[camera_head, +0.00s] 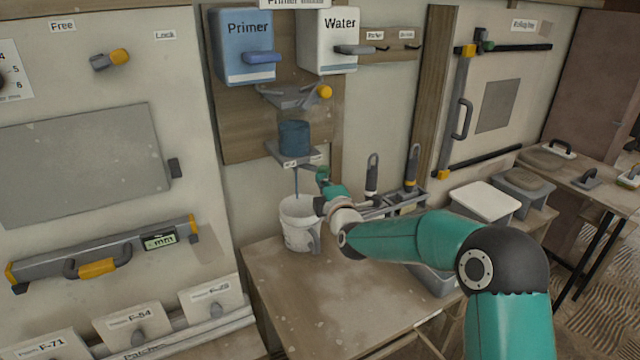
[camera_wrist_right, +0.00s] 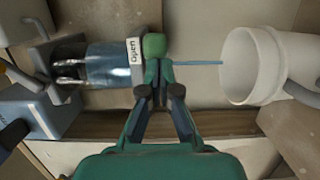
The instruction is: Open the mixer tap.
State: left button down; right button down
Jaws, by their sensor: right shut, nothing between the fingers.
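The mixer is a blue translucent vessel (camera_head: 293,138) on a grey wall bracket; it also shows in the right wrist view (camera_wrist_right: 108,64). A thin blue stream (camera_head: 296,182) runs from below it down to the white bucket (camera_head: 298,222). The stream (camera_wrist_right: 205,62) and bucket (camera_wrist_right: 252,66) also show in the wrist view. The tap's green knob (camera_wrist_right: 154,45) is beside the "Open" label (camera_wrist_right: 133,62). My right gripper (camera_wrist_right: 157,88) is shut and empty, its fingertips close at the knob; I cannot tell whether they touch. It also shows in the head view (camera_head: 326,192). My left gripper is out of view.
Primer (camera_head: 243,46) and Water (camera_head: 328,40) tanks hang above the mixer. The bucket stands on a wooden bench (camera_head: 290,285), with a tool rack (camera_head: 395,203) to its right. The bench front is mostly clear.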

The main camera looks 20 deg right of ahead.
jog(key=shift+d+r+h, duration=0.3)
jog(key=shift+d+r, duration=0.05)
jog(key=shift+d, duration=0.25)
jog(key=s+b, duration=0.3)
jog(key=s, duration=0.8)
jog(key=shift+s+a+f, duration=0.25)
jog(key=shift+s+f, duration=0.1)
jog(key=shift+f, duration=0.05)
